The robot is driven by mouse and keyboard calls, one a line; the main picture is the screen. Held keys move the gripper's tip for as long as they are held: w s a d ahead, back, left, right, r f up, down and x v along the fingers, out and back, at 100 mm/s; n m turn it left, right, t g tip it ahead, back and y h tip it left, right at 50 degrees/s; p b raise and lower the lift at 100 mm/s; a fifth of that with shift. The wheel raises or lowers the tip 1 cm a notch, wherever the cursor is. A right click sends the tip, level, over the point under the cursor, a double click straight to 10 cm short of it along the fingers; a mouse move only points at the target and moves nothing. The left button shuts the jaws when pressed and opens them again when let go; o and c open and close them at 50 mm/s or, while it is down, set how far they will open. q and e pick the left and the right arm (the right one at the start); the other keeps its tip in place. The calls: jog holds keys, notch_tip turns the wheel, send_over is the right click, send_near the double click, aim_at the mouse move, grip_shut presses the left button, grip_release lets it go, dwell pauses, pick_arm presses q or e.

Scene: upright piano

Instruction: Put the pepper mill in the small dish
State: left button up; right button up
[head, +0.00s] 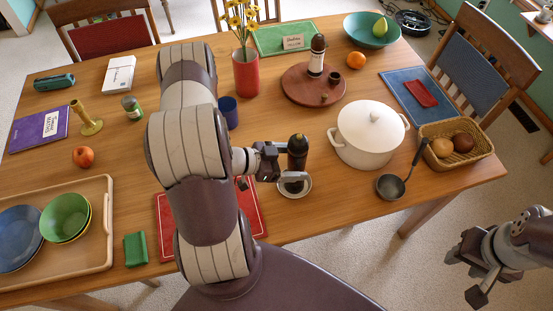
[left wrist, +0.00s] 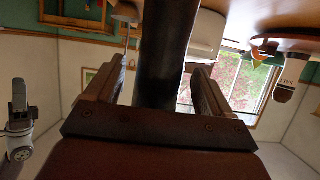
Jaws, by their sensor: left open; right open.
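The pepper mill (head: 297,148), dark with a rounded top, stands upright at the near middle of the table. Its lower part looks to be inside the small pale dish (head: 307,191), where a dark base shows; a finger hides part of it, so the exact contact is unclear. My left gripper (head: 293,172) is open, its fingers around the mill. The left wrist view shows the mill's dark shaft (left wrist: 165,50) between the parted fingers of the left gripper (left wrist: 155,88), with gaps at both sides. My right gripper (head: 475,273) is open and empty, off the table at lower right.
A white lidded pot (head: 367,138) stands close right of the mill, with a ladle (head: 392,184) beside it. A red vase (head: 246,75) and blue cup (head: 229,112) stand behind. Another mill (head: 317,55) is on a round red-brown board (head: 300,90). A red placemat (head: 252,215) lies left of the dish.

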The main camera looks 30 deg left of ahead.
pick_arm(q)
jog(key=v, duration=1)
jog(key=shift+s+a, duration=0.2)
jog(key=shift+s, duration=0.1)
